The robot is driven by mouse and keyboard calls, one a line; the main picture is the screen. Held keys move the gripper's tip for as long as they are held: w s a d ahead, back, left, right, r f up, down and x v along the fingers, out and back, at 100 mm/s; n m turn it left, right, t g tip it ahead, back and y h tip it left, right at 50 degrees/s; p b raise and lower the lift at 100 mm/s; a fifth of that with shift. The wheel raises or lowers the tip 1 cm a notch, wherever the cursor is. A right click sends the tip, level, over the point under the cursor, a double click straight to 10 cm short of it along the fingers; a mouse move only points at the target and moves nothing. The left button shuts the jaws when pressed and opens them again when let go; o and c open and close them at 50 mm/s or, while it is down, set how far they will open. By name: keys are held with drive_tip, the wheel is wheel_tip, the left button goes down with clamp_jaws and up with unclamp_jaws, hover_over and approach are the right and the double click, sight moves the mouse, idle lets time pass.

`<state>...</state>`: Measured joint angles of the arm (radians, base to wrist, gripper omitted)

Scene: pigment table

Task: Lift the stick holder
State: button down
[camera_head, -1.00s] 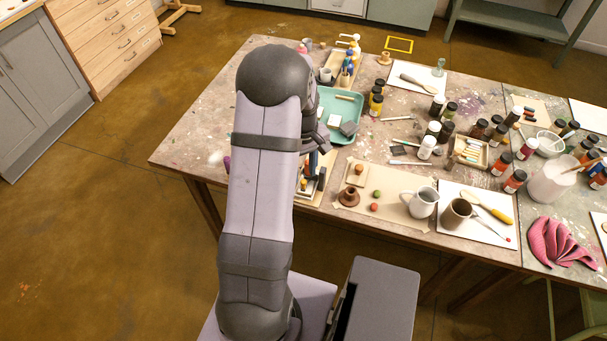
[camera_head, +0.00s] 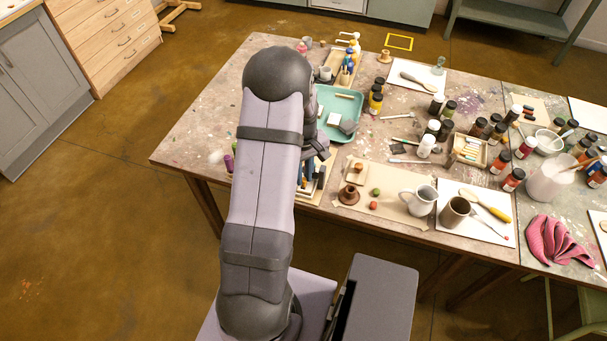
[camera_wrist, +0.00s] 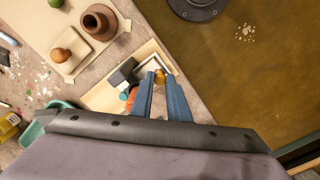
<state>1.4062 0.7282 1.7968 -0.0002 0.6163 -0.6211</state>
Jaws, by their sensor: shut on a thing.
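The stick holder (camera_wrist: 151,64) shows in the wrist view as a small pale-rimmed holder at my fingertips, over a light wooden board. My gripper (camera_wrist: 161,80) has two blue fingers pointing at it and is shut on it. A yellow-brown tip shows between the fingertips. The fingers cover much of the holder. In the head view my arm hides most of it, and only a pale and dark part (camera_head: 318,183) shows at the table's front edge. I cannot tell whether it is clear of the board.
A dark block (camera_wrist: 124,74) and an orange round piece (camera_wrist: 131,97) lie close beside the fingers. A brown pot (camera_head: 348,195), a white jug (camera_head: 420,201) and a brown mug (camera_head: 454,211) stand to the right. A teal tray (camera_head: 350,103) lies behind. Floor is open at left.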

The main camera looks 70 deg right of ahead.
sight(304, 179)
drive_tip(key=shift+r, duration=0.6)
drive_tip(key=shift+d+f, duration=0.1)
drive_tip(key=shift+d, duration=0.05)
drive_tip(key=c, duration=1.7)
unclamp_jaws()
drive_tip(key=shift+r+b, duration=0.95)
drive_tip(key=shift+r, duration=2.8)
